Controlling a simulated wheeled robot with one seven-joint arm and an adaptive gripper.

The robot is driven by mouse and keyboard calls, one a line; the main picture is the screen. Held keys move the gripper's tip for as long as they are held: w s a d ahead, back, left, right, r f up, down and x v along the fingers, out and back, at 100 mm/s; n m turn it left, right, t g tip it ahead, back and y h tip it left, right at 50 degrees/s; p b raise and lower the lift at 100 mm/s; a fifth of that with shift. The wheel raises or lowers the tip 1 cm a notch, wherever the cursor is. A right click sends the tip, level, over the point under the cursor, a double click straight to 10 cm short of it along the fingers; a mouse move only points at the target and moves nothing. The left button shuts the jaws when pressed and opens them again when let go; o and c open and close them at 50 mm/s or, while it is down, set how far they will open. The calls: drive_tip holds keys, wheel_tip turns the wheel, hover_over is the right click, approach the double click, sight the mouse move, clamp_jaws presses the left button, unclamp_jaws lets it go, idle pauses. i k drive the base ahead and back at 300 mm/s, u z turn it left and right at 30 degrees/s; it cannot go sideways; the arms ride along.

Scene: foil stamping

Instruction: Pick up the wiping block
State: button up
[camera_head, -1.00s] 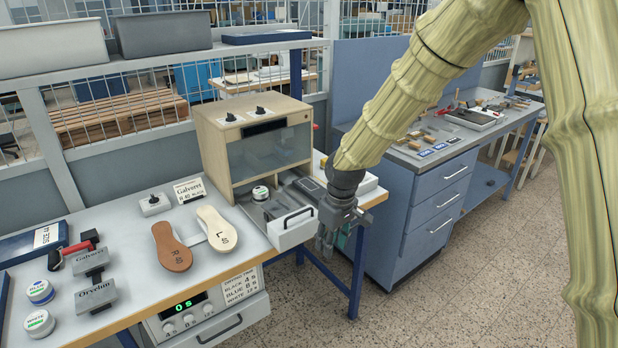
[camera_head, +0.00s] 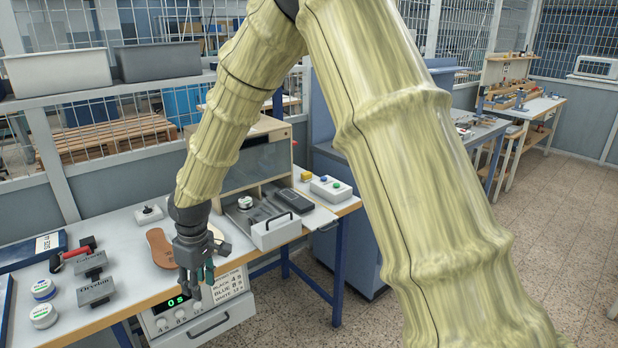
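I cannot tell for certain which thing is the wiping block. A small yellow block (camera_head: 305,177) lies at the right of the bench, left of a white button box, and could be it. My gripper (camera_head: 195,284) points down near the front edge of the bench, in front of the brown insole (camera_head: 159,246). It is well left of and nearer than the yellow block. I see nothing held, but the fingers are too small and overlapped to read their opening. My arm and gripper hide part of the bench, including the white insole.
An open drawer (camera_head: 275,232) juts out below the wooden cabinet (camera_head: 268,143). Two stamps (camera_head: 95,291) and two round tins (camera_head: 43,289) stand at left. A timer unit (camera_head: 170,318) is under the bench.

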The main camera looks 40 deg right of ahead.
sight(306, 176)
drive_tip(key=z, duration=0.7)
drive_tip(key=i, duration=1.5)
drive_tip(key=z, duration=0.55)
drive_tip(key=i, duration=1.1)
drive_tip(key=u, duration=0.2)
